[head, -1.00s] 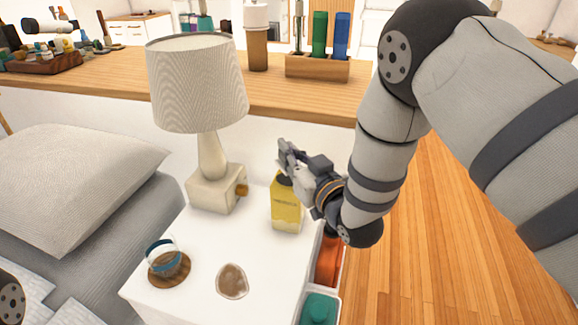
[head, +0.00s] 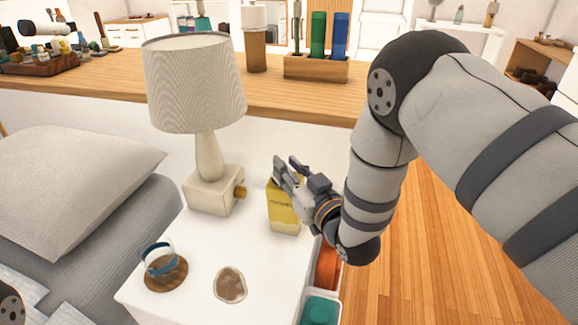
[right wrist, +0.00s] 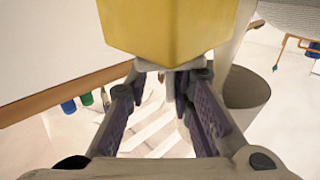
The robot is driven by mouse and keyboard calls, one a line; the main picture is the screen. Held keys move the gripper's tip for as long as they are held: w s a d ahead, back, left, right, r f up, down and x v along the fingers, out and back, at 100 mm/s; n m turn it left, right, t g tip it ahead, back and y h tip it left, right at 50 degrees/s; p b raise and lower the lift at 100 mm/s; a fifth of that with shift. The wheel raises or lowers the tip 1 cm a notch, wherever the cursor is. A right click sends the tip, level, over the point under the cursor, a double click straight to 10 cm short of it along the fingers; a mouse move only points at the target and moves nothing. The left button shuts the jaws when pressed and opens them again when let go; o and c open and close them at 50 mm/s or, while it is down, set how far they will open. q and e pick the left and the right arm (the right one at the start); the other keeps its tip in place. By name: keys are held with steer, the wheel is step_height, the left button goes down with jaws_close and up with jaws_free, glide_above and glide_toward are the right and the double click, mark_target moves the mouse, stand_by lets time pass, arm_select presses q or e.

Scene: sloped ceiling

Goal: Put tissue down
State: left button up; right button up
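A yellow box (head: 284,219) stands upright on the white nightstand (head: 200,245), right of the lamp; I cannot tell whether it is the tissue. My right gripper (head: 286,167) is beside and partly in front of the box's upper part, covering some of it. Its two fingers are apart. In the right wrist view the yellow box (right wrist: 180,30) fills the top middle, and the open fingers (right wrist: 162,98) show below it with nothing visible between them. I cannot tell whether the gripper touches the box. My left gripper is not in view.
A lamp (head: 195,85) stands at the nightstand's back. A glass (head: 159,258) on a round wooden coaster (head: 168,276) and a brownish round item (head: 230,285) are near its front. A bed with a pillow (head: 75,185) lies left. Behind runs a wooden counter (head: 110,78) with a bottle holder (head: 316,67).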

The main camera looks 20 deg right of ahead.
steer(key=shift+s+a+f, duration=0.1)
steer(key=shift+s+f, duration=0.05)
steer(key=shift+f, duration=0.1)
steer(key=shift+r, duration=0.35)
steer(key=shift+s+r, duration=0.2)
steer(key=shift+r, duration=0.1)
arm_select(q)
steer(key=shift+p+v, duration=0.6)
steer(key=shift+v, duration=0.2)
arm_select(e)
steer(key=s+d, duration=0.2)
steer(key=s, duration=0.9)
steer(key=shift+d, duration=0.15)
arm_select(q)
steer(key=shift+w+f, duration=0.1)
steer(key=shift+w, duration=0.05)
arm_select(e)
steer(key=shift+r, duration=0.1)
